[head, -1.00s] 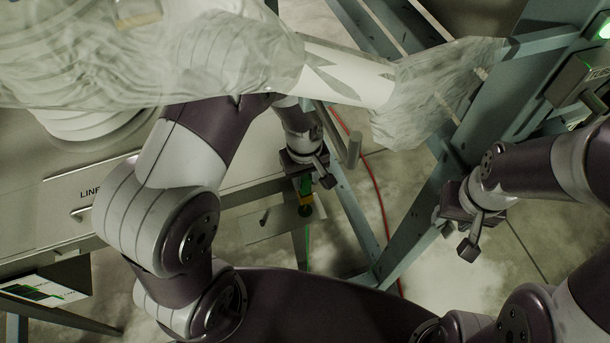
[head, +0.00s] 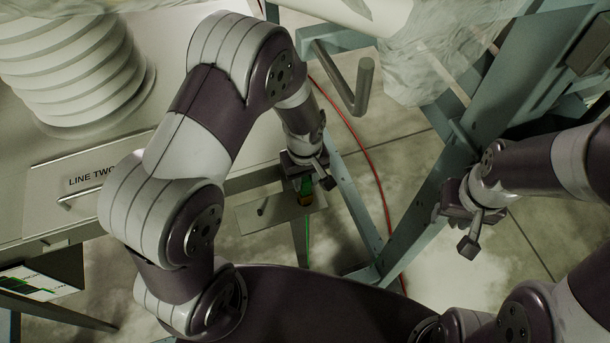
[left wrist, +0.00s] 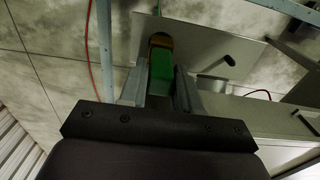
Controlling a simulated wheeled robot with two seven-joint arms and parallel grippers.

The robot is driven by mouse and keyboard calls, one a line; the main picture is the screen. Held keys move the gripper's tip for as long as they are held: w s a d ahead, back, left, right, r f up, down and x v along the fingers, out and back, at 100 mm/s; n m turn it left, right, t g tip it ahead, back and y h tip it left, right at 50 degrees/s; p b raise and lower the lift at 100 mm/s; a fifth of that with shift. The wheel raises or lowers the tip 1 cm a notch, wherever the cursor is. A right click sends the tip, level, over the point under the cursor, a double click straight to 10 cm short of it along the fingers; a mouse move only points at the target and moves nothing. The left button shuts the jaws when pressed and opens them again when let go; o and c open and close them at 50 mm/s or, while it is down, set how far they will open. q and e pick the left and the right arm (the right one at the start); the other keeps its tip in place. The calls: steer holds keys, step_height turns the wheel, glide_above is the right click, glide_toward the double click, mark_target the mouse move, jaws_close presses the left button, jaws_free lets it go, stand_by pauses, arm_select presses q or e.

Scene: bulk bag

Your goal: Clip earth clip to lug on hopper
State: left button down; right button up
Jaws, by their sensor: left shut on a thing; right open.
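My left gripper (head: 307,178) is shut on the green earth clip (head: 306,190), which has an orange-brown end. A thin green wire (head: 307,235) hangs below it. In the left wrist view the clip (left wrist: 161,72) sits between my fingers, its far end overlapping a pale flat plate (left wrist: 205,30). A short dark peg, perhaps the lug (left wrist: 215,60), stands on the plate right of the clip and apart from it. In the head view the plate (head: 285,216) and peg (head: 262,210) lie left of the clip's tip. My right gripper (head: 467,218) is open and empty.
A cabinet labelled LINE TWO (head: 88,180) and a ribbed white sleeve (head: 75,75) stand at left. A grey bent handle (head: 362,85) and blue-grey frame legs (head: 355,205) are right of my left gripper. A red cable (head: 372,175) runs down there. Clear plastic (head: 425,60) hangs above.

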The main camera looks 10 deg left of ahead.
arm_select(q)
steer(key=c, duration=0.7)
jaws_free()
steer(key=shift+r, duration=0.1)
step_height(320, 180, up, 12)
steer(key=b, duration=0.2)
steer(key=s+a+m, duration=0.2)
steer(key=s, duration=0.1)
steer(key=s+a+f+m+t, duration=0.1)
steer(key=s+a+m, duration=0.1)
steer(key=a, duration=0.1)
steer(key=s+a+f+m+b, duration=0.1)
steer(key=s+a+m, duration=0.1)
steer(key=s+m, duration=0.1)
steer(key=shift+s+a, duration=0.15)
steer(key=shift+s, duration=0.15)
